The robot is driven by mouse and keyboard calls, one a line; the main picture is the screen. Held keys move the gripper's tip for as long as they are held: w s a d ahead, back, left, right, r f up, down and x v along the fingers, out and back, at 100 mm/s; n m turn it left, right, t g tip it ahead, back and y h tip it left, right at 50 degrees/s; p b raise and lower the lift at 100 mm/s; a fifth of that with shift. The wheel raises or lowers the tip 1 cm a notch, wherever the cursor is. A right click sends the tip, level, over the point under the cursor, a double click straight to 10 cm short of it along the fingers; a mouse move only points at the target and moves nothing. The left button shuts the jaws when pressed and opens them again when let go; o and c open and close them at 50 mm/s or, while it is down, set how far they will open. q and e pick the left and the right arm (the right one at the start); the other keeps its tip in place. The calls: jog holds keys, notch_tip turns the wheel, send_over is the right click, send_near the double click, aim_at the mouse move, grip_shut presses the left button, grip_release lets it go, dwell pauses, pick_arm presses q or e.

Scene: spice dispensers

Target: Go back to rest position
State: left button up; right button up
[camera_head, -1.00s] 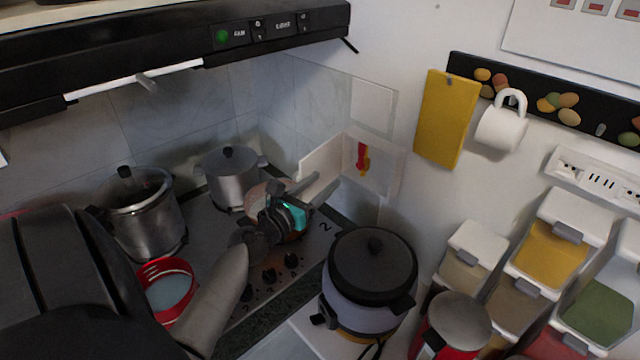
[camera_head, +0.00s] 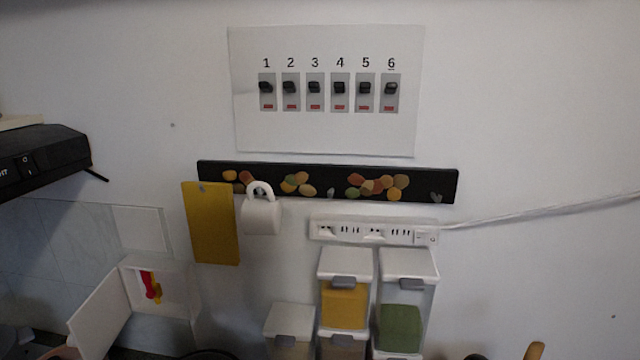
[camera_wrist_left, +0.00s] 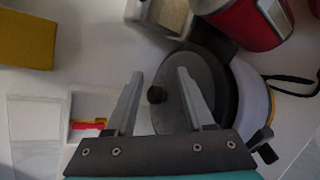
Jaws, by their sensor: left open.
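My left gripper (camera_wrist_left: 158,100) shows in the left wrist view. Its two fingers are apart with nothing between them. Beyond the fingers is the dark lid of the cooker (camera_wrist_left: 185,85), with its round knob near the left finger. I cannot tell the distance between fingers and lid. Neither gripper shows in the head view, which now faces the wall.
Spice dispensers (camera_head: 344,305) stand below the socket strip (camera_head: 375,231). A white mug (camera_head: 262,217) and a yellow board (camera_head: 211,224) hang from the black rack. An open wall box (camera_head: 165,288) is at lower left. The range hood (camera_head: 45,160) juts in at left.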

pick_arm(q)
jog(key=s+d+f+m+g, duration=0.5)
jog(key=s+d+m, duration=0.25)
jog(key=m, duration=0.35)
jog(key=s+a+f+m+g+y, duration=0.1)
jog(key=s+m+g+y, duration=0.35)
jog(key=s+m, duration=0.7)
notch_tip(320, 180, down, 31)
jog(key=s+b, duration=0.2)
jog(key=b, duration=0.9)
jog(key=s+a+f+b, duration=0.1)
jog(key=s+f+b, duration=0.2)
jog(key=s+f, duration=0.2)
jog(key=s+a+f+g+b, duration=0.1)
jog(key=s+f+b, duration=0.2)
jog(key=f, duration=0.9)
jog(key=s+a+f+g+b, duration=0.1)
jog(key=s+f+b, duration=0.3)
jog(key=s+f, duration=0.3)
jog(key=shift+s+f, duration=0.35)
jog(key=shift+f, duration=0.35)
